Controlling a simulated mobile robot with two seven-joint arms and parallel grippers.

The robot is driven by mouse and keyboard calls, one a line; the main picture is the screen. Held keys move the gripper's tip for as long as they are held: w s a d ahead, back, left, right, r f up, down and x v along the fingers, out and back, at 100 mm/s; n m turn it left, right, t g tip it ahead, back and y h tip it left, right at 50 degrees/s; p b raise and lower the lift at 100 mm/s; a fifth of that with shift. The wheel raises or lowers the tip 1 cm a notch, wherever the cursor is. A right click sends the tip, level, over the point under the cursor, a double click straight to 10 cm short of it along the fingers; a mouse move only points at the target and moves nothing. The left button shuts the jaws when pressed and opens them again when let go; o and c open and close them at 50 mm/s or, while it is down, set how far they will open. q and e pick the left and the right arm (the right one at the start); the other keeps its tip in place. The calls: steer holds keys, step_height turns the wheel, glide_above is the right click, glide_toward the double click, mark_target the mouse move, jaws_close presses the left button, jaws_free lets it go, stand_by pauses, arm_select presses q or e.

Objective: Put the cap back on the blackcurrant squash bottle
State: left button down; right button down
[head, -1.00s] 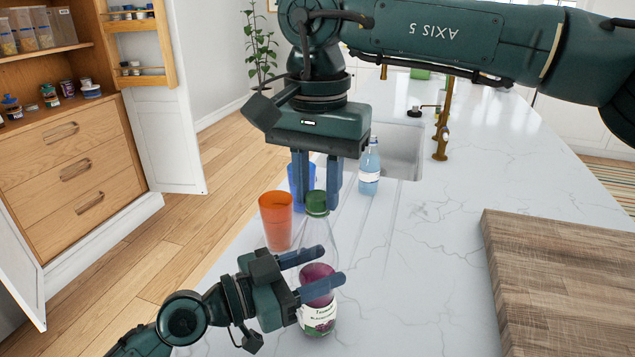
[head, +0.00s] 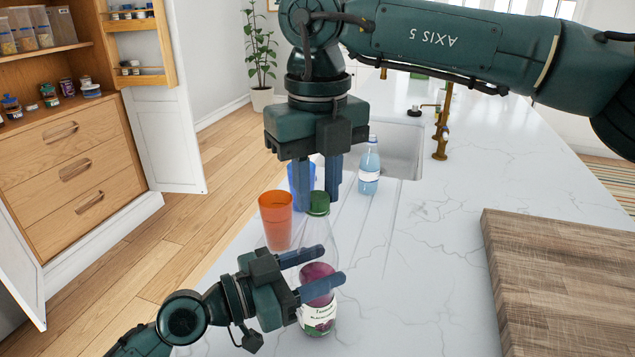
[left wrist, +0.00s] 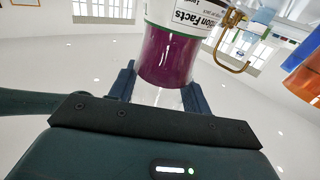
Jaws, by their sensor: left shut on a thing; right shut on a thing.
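The blackcurrant squash bottle (head: 319,318) stands upright on the worktop, clear at the top with purple squash below and a white label. My left gripper (head: 332,264) is shut around its body from the left. In the left wrist view the bottle (left wrist: 172,58) shows between the fingers, purple squash and label visible. The green cap (head: 318,207) is at the bottle's mouth, in line with the neck. My right gripper (head: 319,197) points down from above, shut on the cap, its fingers either side. How tightly the cap sits on the neck cannot be told.
An orange cup (head: 276,222) stands close left of the bottle, a blue cup (head: 298,184) behind it. A blue bottle (head: 369,172) stands by the sink (head: 400,150). A wooden board (head: 560,285) lies at the right. The worktop between bottle and board is clear.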

arm_select(q)
steer(key=shift+f, duration=0.2)
arm_select(e)
steer(key=m, duration=0.4)
steer(key=c, duration=1.1)
jaws_free()
steer(key=shift+o, duration=0.2)
step_height(320, 180, up, 12)
steer(key=shift+s, duration=0.1)
arm_select(q)
steer(key=c, duration=0.6)
jaws_free()
steer(key=shift+r, duration=0.1)
